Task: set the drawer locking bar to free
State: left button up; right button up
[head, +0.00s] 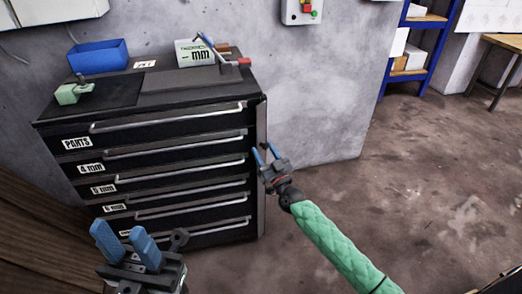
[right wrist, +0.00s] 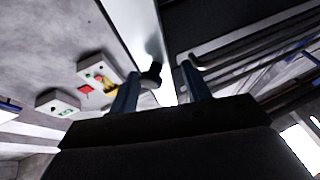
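The black drawer cabinet (head: 190,205) stands against the wall in the head view. The locking bar (head: 261,122) is a narrow upright strip along its right front edge. In the right wrist view the bar (right wrist: 138,28) is a pale metal strip with a small dark knob (right wrist: 151,74) near its end. My right gripper (head: 265,150) is open at the cabinet's right edge, beside the bar. In the wrist view the knob lies between its two blue fingers (right wrist: 160,75), close to the left one; contact cannot be told. My left gripper (head: 118,229) is open and empty, low in front of the drawers.
A blue bin (head: 98,56), a green clamp-like item (head: 73,93) and a labelled box (head: 194,52) are on the cabinet top. Wooden boards (head: 35,225) are at lower left. The floor (head: 430,170) right of the cabinet is clear.

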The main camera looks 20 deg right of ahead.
jog(key=shift+w+a+r+m+h+p, duration=0.1)
jog(key=shift+a+m+h+p, duration=0.15)
jog(key=shift+m+h+p, duration=0.6)
jog(key=shift+w+a+f+m+h+p, duration=0.15)
jog(key=shift+a+m+h+p, duration=0.2)
jog(key=shift+h, duration=0.85)
jog(key=shift+w+a+r+m+h+p, duration=0.15)
jog(key=shift+m+h+p, duration=0.25)
jog(key=shift+h+p, duration=0.5)
jog(key=shift+s+f+b, duration=0.3)
jog(key=shift+s+b, duration=0.05)
jog(key=shift+b, duration=0.05)
jog(key=shift+s+t, duration=0.25)
jog(key=shift+t, duration=0.05)
